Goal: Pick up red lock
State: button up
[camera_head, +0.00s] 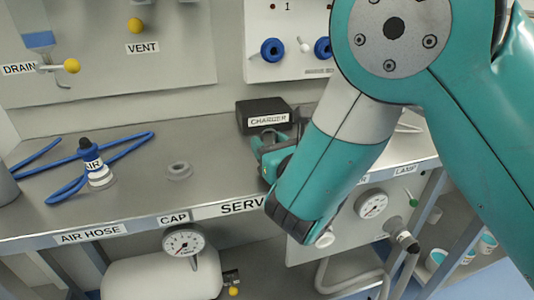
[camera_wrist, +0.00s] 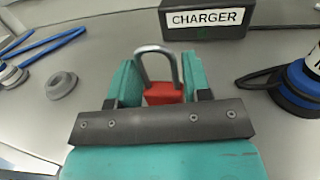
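The red lock (camera_wrist: 164,94) shows in the wrist view between my gripper's two teal fingers, its grey shackle (camera_wrist: 158,49) pointing away toward the charger. My gripper (camera_wrist: 163,82) is shut on the lock's red body, with a finger against each side. In the head view my gripper (camera_head: 272,146) is over the bench in front of the charger box. The red body is hidden there behind the gripper and arm. I cannot tell whether the lock touches the bench.
The black charger box (camera_head: 263,116) stands just behind my gripper. A grey ring-shaped cap (camera_head: 179,170) and the blue air hose (camera_head: 120,153) with its nozzle (camera_head: 96,168) lie to the left. A blue-black piece (camera_wrist: 300,84) with a cable is at right in the wrist view.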

notch_tip(320, 180, up, 20)
jog(key=p, duration=1.5)
